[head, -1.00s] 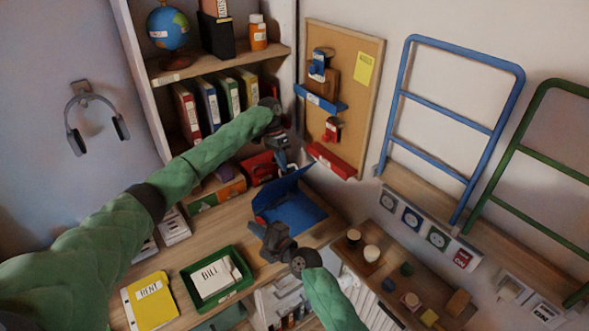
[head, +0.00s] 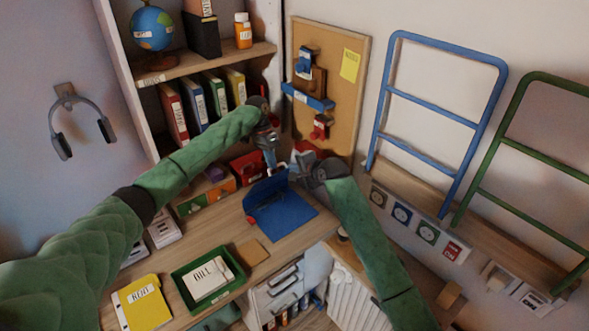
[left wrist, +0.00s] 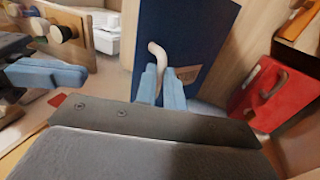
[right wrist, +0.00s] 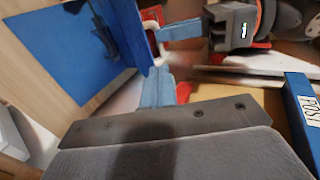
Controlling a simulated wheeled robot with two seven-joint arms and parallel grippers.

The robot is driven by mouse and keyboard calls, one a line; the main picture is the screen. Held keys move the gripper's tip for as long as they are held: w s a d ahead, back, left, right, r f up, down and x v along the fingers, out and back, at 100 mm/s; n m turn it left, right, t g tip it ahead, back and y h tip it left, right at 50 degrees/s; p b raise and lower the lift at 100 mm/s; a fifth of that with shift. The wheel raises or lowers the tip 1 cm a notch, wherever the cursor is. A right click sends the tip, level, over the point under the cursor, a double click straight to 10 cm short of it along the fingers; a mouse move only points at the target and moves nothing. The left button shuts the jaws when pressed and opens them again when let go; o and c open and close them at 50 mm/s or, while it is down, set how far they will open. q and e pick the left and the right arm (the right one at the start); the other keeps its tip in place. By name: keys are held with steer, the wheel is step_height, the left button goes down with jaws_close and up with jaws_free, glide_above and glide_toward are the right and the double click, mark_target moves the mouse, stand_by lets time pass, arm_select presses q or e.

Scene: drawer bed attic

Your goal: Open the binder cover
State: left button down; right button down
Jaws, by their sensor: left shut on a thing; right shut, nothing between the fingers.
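The blue binder (head: 285,215) lies on the desk with its cover (head: 268,190) raised steeply along the left side. My left gripper (head: 271,163) is at the cover's top edge. In the left wrist view its fingers are shut on a beige curved handle (left wrist: 158,54) on the blue cover (left wrist: 190,30). My right gripper (head: 297,165) is shut and empty, just right of the cover's top. In the right wrist view its fingertips (right wrist: 157,82) are close beside the cover's edge (right wrist: 128,30); contact cannot be told. The binder's inside (right wrist: 65,50) shows there.
A green tray (head: 210,282) with papers and a yellow folder (head: 143,302) lie at the desk's front left. A red box (head: 247,168) stands behind the cover.

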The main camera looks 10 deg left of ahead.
mark_target(279, 166)
steer(key=x, duration=0.7)
steer(key=shift+w+a+f, duration=0.1)
steer(key=shift+w+a, duration=0.1)
steer(key=shift+a, duration=0.05)
steer(key=shift+w+a+r, duration=0.35)
steer(key=shift+w+a, duration=0.1)
steer(key=shift+a, duration=0.15)
arm_select(q)
steer(key=shift+d, duration=0.1)
arm_select(e)
steer(key=shift+w+a, duration=0.15)
arm_select(q)
steer(key=shift+d, duration=0.1)
steer(key=shift+s+d, duration=0.1)
steer(key=c, duration=1.5)
jaws_free()
steer(key=shift+a+r, duration=0.15)
steer(key=shift+a, duration=0.15)
